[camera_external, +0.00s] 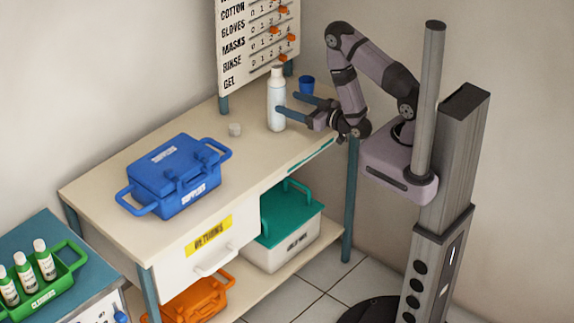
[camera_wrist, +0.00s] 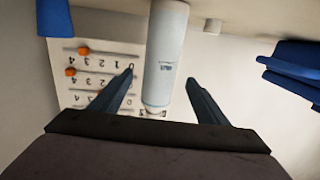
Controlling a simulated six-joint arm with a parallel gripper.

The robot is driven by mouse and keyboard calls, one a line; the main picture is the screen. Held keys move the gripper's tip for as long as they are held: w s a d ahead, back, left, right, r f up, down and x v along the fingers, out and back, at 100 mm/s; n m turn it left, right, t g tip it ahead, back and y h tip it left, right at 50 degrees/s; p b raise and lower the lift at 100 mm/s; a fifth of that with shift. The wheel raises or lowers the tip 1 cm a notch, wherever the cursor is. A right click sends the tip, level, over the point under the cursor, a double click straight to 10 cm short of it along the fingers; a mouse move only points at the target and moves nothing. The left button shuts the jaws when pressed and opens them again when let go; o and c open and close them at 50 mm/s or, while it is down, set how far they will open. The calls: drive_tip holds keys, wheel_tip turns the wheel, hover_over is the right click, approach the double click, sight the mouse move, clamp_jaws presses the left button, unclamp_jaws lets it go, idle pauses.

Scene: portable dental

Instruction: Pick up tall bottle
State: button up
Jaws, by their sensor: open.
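The tall bottle (camera_external: 276,100) is white with a narrow cap and stands upright at the back of the cream tabletop. It also shows in the wrist view (camera_wrist: 165,55), upside down, with small print on its side. My gripper (camera_external: 288,100) is open, its two dark blue fingers reaching toward the bottle. In the wrist view the gripper (camera_wrist: 160,75) has one finger on either side of the bottle in the picture, with gaps to both. I cannot tell how far the bottle lies between the fingers in depth.
A blue case (camera_external: 175,177) sits on the table (camera_external: 105,180) front left. A board with sliders (camera_external: 258,40) rises behind the bottle.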

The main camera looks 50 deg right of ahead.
sight(284, 99)
drive_tip(key=shift+s+r, duration=0.15)
drive_tip(key=shift+r, duration=0.1)
drive_tip(key=shift+w+r, duration=0.1)
drive_tip(key=shift+w, duration=0.35)
drive_tip(key=shift+w+a+p, duration=0.15)
drive_tip(key=shift+w+p, duration=0.35)
drive_tip(key=shift+w, duration=0.55)
drive_tip(key=shift+w+a+p, duration=0.1)
drive_tip(key=shift+w+p, duration=0.4)
drive_tip(key=shift+w, duration=0.5)
drive_tip(key=c, duration=1.3)
